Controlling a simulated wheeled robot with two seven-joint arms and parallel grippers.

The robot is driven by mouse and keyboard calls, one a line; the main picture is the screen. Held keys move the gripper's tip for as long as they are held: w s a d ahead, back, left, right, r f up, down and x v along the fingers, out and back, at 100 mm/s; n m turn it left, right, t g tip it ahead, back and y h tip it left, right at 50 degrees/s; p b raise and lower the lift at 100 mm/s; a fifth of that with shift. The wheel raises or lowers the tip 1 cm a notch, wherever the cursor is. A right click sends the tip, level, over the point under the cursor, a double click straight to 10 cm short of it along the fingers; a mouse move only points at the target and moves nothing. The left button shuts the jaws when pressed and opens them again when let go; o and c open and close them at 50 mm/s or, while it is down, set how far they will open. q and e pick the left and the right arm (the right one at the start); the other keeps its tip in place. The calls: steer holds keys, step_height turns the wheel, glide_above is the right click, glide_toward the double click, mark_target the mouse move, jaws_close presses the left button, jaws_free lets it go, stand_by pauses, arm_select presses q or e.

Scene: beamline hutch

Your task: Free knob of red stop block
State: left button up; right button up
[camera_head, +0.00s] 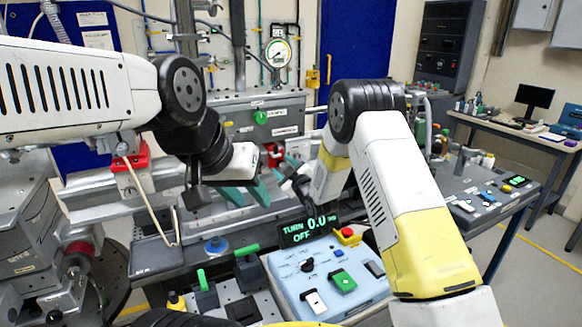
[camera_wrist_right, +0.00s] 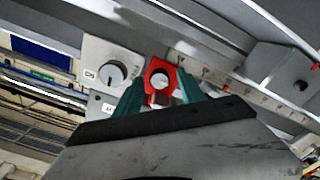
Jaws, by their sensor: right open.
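In the right wrist view a red block (camera_wrist_right: 152,66) with a pale round part in its face sits against the rail. My right gripper (camera_wrist_right: 164,92) is open, with its teal fingers on either side of the red block; I cannot tell whether they touch it. In the head view a red part (camera_head: 277,151) shows beside my right gripper (camera_head: 288,166), partly hidden by it. My left gripper (camera_head: 248,192) is lower, with its teal fingers apart and nothing seen between them. Another red block (camera_head: 130,158) stands farther left on the rail.
A grey dial knob (camera_wrist_right: 112,73) on a pale plate is left of the red block in the wrist view. A blue control box (camera_head: 325,277) and a display (camera_head: 308,229) reading "TURN OFF" and 0.0 stand in front. A gauge (camera_head: 278,52) is behind.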

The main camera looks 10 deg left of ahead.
steer(key=v, duration=0.7)
steer(key=shift+s+d, duration=0.2)
steer(key=shift+s, duration=0.15)
steer(key=s+d+r+m+g+h, duration=0.2)
steer(key=s+d+r+m+h, duration=0.15)
steer(key=d+r, duration=0.4)
steer(key=s+d+r+m+g+h, duration=0.1)
steer(key=s+d+r+m+h, duration=0.25)
steer(key=d+r, duration=0.4)
steer(key=s+d+m+g, duration=0.2)
steer(key=s+d, duration=0.1)
steer(key=s, duration=0.6)
steer(key=s+d+m+g, duration=0.2)
steer(key=s+d, duration=0.2)
steer(key=s, duration=0.6)
steer(key=s+d+m+g, duration=0.1)
steer(key=s+d+m, duration=0.1)
steer(key=s, duration=0.8)
steer(key=shift+d+r+m+g+h, duration=0.3)
steer(key=shift+d+r+g+h, duration=0.1)
steer(key=shift+d, duration=0.25)
